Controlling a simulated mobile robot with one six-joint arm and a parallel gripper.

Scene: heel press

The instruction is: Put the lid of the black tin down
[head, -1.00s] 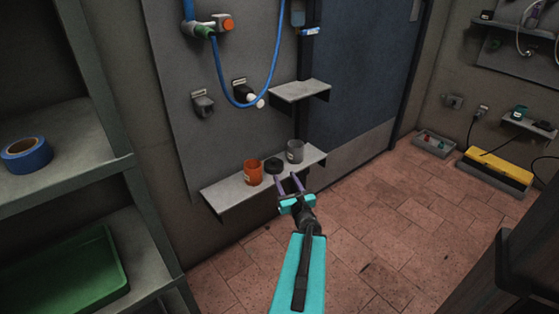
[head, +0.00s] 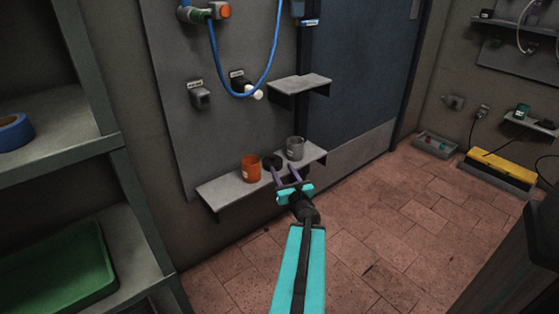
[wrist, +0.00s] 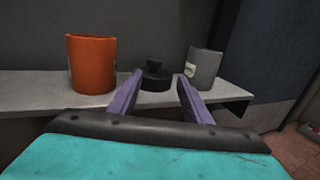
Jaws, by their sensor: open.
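A low black tin (head: 271,162) stands on the lower wall shelf (head: 232,190), between an orange tin and a grey tin. In the wrist view, the black tin (wrist: 156,83) shows a small round knob on its lid (wrist: 154,66). I cannot make out a gap between lid and tin. My gripper (head: 282,173) is open and empty at the shelf's front edge. In the wrist view, its two purple fingers (wrist: 159,85) point at the black tin, one towards each side. I cannot tell whether they touch it.
The orange tin (wrist: 92,65) is close on the left and the grey tin (wrist: 203,67) close on the right. A smaller shelf (head: 300,83) juts out above. A blue hose (head: 214,55) hangs on the panel.

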